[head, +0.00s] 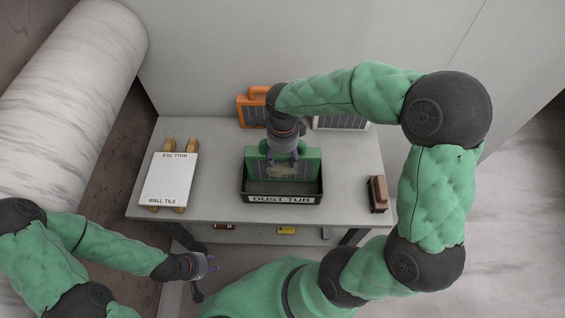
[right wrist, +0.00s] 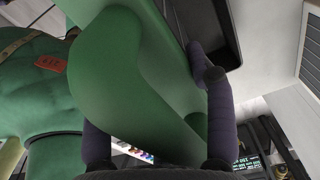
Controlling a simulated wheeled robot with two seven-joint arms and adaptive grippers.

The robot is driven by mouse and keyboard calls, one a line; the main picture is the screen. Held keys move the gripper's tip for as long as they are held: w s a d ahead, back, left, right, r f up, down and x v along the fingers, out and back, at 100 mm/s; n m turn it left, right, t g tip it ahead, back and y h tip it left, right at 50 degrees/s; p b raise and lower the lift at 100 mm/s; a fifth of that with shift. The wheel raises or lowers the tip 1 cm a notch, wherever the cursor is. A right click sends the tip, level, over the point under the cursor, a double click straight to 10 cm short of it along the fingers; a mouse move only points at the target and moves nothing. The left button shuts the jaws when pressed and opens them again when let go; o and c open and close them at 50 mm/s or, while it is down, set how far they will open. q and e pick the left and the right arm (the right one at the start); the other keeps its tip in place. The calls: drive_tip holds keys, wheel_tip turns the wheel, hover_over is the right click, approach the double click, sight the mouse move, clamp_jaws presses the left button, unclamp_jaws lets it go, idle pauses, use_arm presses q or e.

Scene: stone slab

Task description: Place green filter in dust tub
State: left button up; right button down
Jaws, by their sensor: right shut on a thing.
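The green filter (head: 311,166) is upright at the dust tub, over its rear part. I cannot tell whether its lower edge rests on the tub's floor or hangs above it. The dust tub (head: 318,199) is a black open tray with a white "DUST TUB" label on its front. My right gripper (head: 284,160) is above the tub, shut on the filter. In the right wrist view the green filter (right wrist: 140,90) fills the space between the fingers, and part of the dark tub (right wrist: 226,40) shows behind. My left gripper (head: 208,266) is empty in front of the table, its jaws unclear.
A white wall tile (head: 168,180) lies on wooden supports at the table's left. An orange filter (head: 250,112) and a white filter (head: 341,122) stand at the back. A brown brush-like block (head: 378,194) sits at the right edge. The grey table (head: 218,170) is bare between tile and tub.

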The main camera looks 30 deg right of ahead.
sight(283, 162)
drive_tip(key=shift+f+b, duration=0.35)
drive_tip(key=shift+f, duration=1.35)
drive_tip(key=shift+f, duration=0.15)
drive_tip(key=shift+c, duration=2.1)
unclamp_jaws()
drive_tip(key=shift+r, duration=0.2)
wheel_tip(283, 162, up, 12)
drive_tip(key=p, duration=0.3)
